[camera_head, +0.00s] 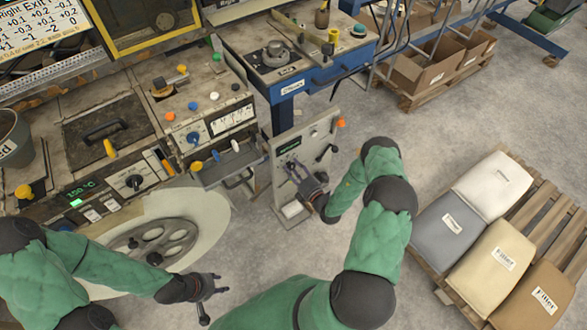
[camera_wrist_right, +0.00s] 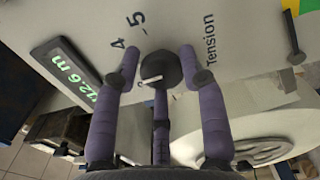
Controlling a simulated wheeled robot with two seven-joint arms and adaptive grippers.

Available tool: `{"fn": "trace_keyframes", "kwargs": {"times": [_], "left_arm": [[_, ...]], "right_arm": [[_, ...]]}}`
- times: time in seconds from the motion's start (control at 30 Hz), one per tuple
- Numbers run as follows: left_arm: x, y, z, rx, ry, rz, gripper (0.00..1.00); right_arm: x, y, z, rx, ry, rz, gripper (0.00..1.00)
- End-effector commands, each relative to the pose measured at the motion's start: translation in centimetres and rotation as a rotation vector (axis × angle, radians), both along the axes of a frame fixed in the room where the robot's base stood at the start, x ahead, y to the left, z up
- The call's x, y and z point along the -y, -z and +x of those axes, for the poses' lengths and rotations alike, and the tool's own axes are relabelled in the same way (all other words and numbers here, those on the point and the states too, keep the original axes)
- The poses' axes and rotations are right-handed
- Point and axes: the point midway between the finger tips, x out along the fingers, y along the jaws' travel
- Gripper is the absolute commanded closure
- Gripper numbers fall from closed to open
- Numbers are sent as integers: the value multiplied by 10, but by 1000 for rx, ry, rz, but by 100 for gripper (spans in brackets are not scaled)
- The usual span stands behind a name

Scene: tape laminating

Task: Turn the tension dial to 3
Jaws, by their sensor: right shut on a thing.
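The tension dial (camera_wrist_right: 160,68) is a dark round knob on a pale panel (camera_wrist_right: 200,25), next to the printed word "Tension". The numerals 4 and 5 show at its upper left in the right wrist view; the other numerals are hidden or not readable. A small white mark shows on the knob's lower left; which number it points at I cannot tell. My right gripper (camera_head: 293,165) is at the panel (camera_head: 283,190), its three fingers (camera_wrist_right: 161,75) closed around the dial. My left gripper (camera_head: 218,284) is open and empty, near the large wheel (camera_head: 155,240), away from the panel.
A green display (camera_wrist_right: 73,75) reading 12.6 m sits beside the dial. An orange knob (camera_head: 341,122) and a dark handle (camera_head: 327,152) are on the panel's right side. A control desk (camera_head: 120,130) fills the left. Filler sacks (camera_head: 497,260) lie on a pallet at right, with floor between.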

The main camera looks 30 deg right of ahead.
Motion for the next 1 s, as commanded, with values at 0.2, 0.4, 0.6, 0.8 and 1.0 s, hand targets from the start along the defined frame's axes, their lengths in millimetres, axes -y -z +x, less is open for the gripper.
{"fn": "trace_keyframes", "kwargs": {"times": [0.2,0.4,0.6,0.8,1.0], "left_arm": [[0,-1,0,0,0,0,60],[0,-1,0,0,0,0,60],[0,-1,0,0,0,0,60],[0,-1,0,0,0,0,60],[0,-1,0,0,0,0,60]], "right_arm": [[10,-4,3,7,16,30,91],[10,-3,3,6,16,39,91],[10,-3,3,6,16,38,91],[8,-2,3,3,13,39,36],[4,-1,1,-1,8,44,36]]}}
